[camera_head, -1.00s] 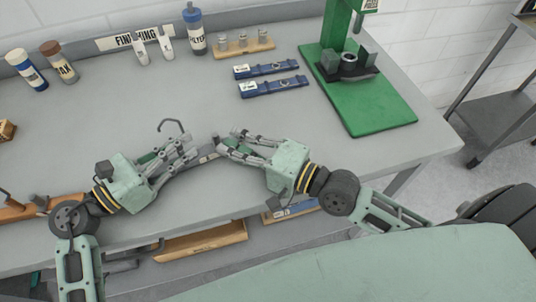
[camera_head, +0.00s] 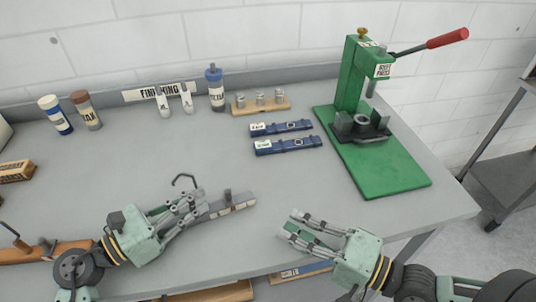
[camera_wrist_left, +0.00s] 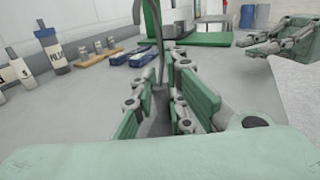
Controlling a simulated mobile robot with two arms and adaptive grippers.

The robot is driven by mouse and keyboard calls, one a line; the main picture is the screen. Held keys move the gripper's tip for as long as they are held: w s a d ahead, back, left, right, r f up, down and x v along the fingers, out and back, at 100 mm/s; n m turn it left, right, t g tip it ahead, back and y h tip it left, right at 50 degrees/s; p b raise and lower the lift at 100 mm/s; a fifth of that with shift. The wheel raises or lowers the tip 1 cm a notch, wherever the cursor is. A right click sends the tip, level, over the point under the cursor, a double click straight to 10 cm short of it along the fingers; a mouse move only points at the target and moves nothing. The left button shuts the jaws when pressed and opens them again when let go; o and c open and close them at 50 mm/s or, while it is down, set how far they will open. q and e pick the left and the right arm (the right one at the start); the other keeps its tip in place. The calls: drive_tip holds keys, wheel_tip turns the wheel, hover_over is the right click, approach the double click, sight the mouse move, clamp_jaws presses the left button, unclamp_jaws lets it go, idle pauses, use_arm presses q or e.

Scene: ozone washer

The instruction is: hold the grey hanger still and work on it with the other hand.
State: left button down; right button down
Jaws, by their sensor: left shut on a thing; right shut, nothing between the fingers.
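The grey hanger (camera_head: 233,203) is a long bar with a thin hook (camera_head: 184,180) standing up, a small dark knob and pale patches near its right end. My left gripper (camera_head: 198,206) is shut on the hanger, its fingers hiding the middle of it. In the left wrist view the hook (camera_wrist_left: 157,35) rises between the green-padded fingers (camera_wrist_left: 165,105). My right gripper (camera_head: 291,227) is shut and empty, apart from the hanger, to the right of its end. It also shows in the left wrist view (camera_wrist_left: 250,40).
A green press (camera_head: 395,175) with a red handle stands at the right. Two blue strips (camera_head: 288,145), a wooden block with pegs (camera_head: 262,104) and several bottles (camera_head: 215,90) line the back. A wooden rack (camera_head: 30,252) lies at front left.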

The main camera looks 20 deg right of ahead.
use_arm(q)
drive_tip(key=c, duration=1.7)
unclamp_jaws()
